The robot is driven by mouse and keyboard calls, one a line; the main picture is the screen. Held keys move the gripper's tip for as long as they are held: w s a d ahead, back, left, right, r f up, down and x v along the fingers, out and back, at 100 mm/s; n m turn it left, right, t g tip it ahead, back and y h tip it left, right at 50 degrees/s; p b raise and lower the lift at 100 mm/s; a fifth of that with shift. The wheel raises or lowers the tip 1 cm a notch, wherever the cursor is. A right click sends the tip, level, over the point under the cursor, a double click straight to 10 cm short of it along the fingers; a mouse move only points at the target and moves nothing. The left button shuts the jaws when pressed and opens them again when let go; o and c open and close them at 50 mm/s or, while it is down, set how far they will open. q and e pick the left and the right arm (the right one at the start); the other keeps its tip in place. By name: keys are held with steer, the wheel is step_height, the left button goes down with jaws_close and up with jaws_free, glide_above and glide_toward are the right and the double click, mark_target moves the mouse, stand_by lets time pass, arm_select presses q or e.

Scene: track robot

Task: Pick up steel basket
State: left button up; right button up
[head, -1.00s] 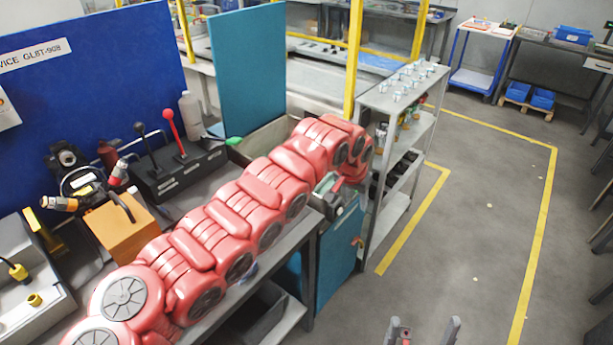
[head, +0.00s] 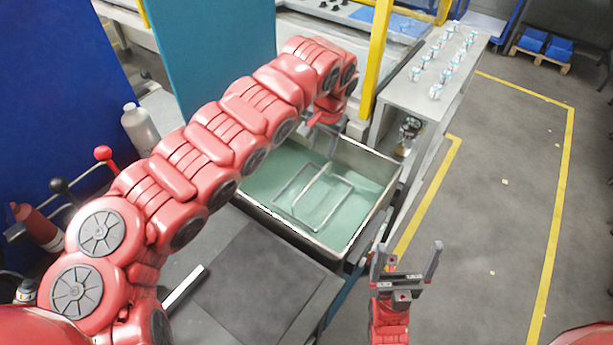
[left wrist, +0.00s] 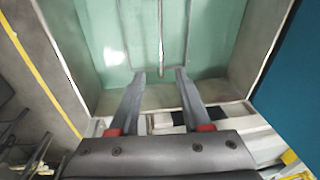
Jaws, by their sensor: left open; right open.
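The steel basket (head: 336,177) shows in the head view as a thin wire frame in the pale green liquid of a metal tank (head: 398,180). Its lower part is unclear in the liquid. In the left wrist view its wire bars (left wrist: 161,35) run up from the middle toward the top edge. My left gripper (head: 322,138) is over the far side of the tank, apart from the basket. My right gripper (head: 407,262) is open and empty, to the right of the tank.
A grey shelf (head: 425,100) with several small items on top stands behind the tank, beside a yellow post (head: 374,60). A teal panel (head: 210,60) stands at the back left. A white bottle (head: 139,130) and levers are at the left. The floor at the right is clear.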

arm_select(q)
steer(key=p, duration=0.3)
glide_above(313, 180)
steer(key=d, duration=0.1)
step_height(313, 180, down, 11)
steer(key=shift+s+r, duration=0.1)
steer(key=shift+s, duration=0.05)
steer(key=shift+s+f+p, duration=0.1)
steer(key=shift+f+p, duration=0.3)
steer(key=shift+f, duration=0.05)
steer(key=f, duration=0.2)
steer(key=f+p, duration=0.1)
steer(key=shift+a+f, duration=0.2)
steer(key=shift+a, duration=0.1)
steer(key=shift+w+a+f, duration=0.2)
steer(key=shift+f, duration=0.55)
jaws_close()
